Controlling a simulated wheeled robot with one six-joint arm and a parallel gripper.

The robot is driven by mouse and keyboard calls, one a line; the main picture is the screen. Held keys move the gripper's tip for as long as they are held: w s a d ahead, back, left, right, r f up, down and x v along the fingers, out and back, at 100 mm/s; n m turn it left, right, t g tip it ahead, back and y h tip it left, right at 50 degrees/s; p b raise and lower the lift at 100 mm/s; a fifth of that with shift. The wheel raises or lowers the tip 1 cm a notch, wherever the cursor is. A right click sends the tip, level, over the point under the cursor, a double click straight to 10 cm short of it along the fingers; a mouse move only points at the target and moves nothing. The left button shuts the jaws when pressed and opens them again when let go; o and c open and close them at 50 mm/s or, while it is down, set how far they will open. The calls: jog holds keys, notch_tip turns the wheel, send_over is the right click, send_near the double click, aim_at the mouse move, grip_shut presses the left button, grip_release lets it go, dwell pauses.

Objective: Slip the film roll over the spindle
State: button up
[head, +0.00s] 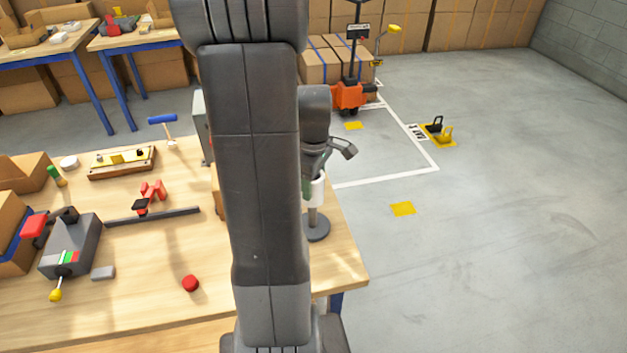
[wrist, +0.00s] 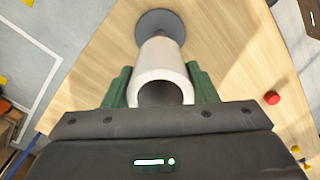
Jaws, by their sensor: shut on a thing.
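The film roll (wrist: 160,62) is a white hollow tube, gripped between the green fingers of my gripper (wrist: 160,88). In the head view the roll (head: 317,192) looks upright, directly above the spindle's round grey base. The spindle (head: 317,230) stands near the table's right edge, and a short length of its post shows below the roll. Its base disc (wrist: 153,22) also shows beyond the roll in the wrist view. The roll's bore looks dark, and I cannot tell whether the post's top is inside it. My arm hides part of the gripper in the head view.
The wooden table (head: 110,315) holds a grey lever device (head: 70,248), a red clamp (head: 150,195), a red button-like piece (head: 190,283) and a blue-handled tool (head: 162,120). Open floor (head: 480,270) lies to the right. A pallet truck (head: 350,96) stands at the back.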

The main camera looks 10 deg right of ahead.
jog(key=shift+f, duration=0.1)
dwell(0.3)
jog(key=shift+f+b, duration=0.9)
jog(key=shift+f, duration=0.2)
jog(key=shift+f, duration=0.1)
jog(key=shift+f+b, duration=0.85)
jog(key=shift+f, duration=0.15)
jog(key=shift+f, duration=0.15)
jog(key=o, duration=1.6)
